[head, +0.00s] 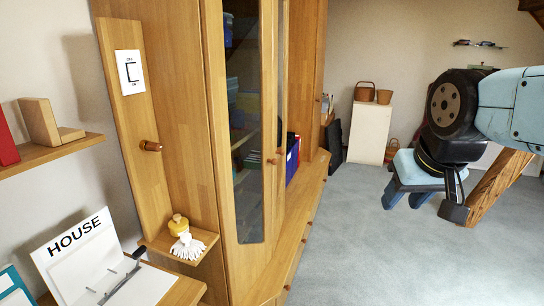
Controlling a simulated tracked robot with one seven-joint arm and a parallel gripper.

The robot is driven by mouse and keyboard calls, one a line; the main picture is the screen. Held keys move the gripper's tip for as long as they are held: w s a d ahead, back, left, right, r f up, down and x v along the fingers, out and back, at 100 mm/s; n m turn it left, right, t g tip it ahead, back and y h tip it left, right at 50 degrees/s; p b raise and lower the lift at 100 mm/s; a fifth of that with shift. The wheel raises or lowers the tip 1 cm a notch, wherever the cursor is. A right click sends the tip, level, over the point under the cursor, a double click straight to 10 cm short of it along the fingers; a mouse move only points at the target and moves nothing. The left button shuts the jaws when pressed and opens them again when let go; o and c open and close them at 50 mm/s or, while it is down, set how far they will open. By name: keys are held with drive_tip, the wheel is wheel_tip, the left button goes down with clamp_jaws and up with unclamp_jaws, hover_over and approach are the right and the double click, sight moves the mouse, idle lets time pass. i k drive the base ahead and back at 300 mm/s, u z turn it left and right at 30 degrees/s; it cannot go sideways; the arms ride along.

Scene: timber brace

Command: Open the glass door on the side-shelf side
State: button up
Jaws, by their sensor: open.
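The tall wooden cabinet has a near glass door (249,120) on the side of the small side shelf (196,247). This door looks shut, with dark glass and blue things dimly visible behind it. A small round wooden knob (272,161) sits at the door's right edge. A second, narrow glass pane (281,65) shows beyond it, seen very obliquely. My gripper (424,202) is open and empty, at the right of the head view, over the carpet and well apart from the door and knob.
The side shelf holds a yellow jar (178,225) and white gloves (187,246). A wooden timber (497,188) slants behind my gripper. A white stand (370,132) with baskets is at the back. Carpet between is clear.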

sight(245, 263)
drive_tip(key=i, duration=0.9)
